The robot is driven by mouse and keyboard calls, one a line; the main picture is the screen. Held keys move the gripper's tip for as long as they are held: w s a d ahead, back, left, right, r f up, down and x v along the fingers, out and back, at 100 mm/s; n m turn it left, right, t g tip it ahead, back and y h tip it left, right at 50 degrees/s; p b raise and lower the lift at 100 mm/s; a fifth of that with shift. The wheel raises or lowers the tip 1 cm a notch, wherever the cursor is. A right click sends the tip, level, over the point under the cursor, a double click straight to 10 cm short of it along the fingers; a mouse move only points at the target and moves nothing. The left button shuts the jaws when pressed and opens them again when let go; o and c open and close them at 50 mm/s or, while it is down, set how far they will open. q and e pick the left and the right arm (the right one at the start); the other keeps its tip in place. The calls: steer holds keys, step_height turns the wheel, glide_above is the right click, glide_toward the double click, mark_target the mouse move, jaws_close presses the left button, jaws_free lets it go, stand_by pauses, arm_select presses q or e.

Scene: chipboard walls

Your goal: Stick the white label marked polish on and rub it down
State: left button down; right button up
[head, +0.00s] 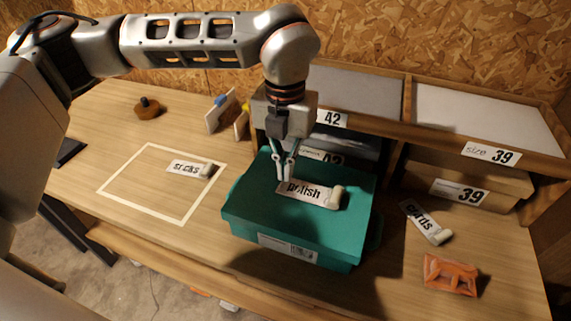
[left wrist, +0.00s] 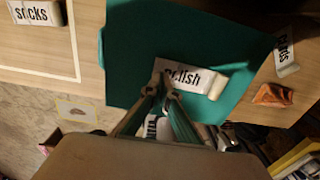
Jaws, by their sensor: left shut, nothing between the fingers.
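The white label marked polish (head: 311,193) lies on the teal lid of a bin (head: 264,218), with a rolled-up end at its right. My left gripper (head: 286,179) is shut and empty, its fingertips at the label's left end. In the left wrist view the fingertips (left wrist: 163,80) cover part of the label's first letters, and the label (left wrist: 195,77) looks flat on the lid (left wrist: 140,40). I cannot tell whether the fingertips press on it. My right gripper is not in view.
A label marked socks (head: 186,168) lies in a white taped outline at left. A label marked cords (head: 426,222) and an orange packet (head: 450,274) lie at right. A shelf with boxes marked 42 and 39 (head: 459,192) stands behind. A brown knobbed object (head: 148,108) stands at the back left.

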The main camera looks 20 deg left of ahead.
mark_target(316, 194)
arm_select(q)
steer(key=shift+f+b, duration=0.45)
steer(key=shift+f, duration=0.85)
steer(key=shift+d, duration=0.1)
steer(key=shift+s+d, duration=0.1)
steer(key=shift+d, duration=1.65)
steer(key=shift+r+p, duration=0.2)
steer(key=shift+p, duration=0.15)
steer(key=shift+f, duration=0.25)
steer(key=shift+d, duration=0.15)
steer(key=shift+s+d, duration=0.1)
steer(key=shift+d, duration=1.35)
steer(key=shift+r, duration=0.3)
steer(key=shift+f, duration=0.25)
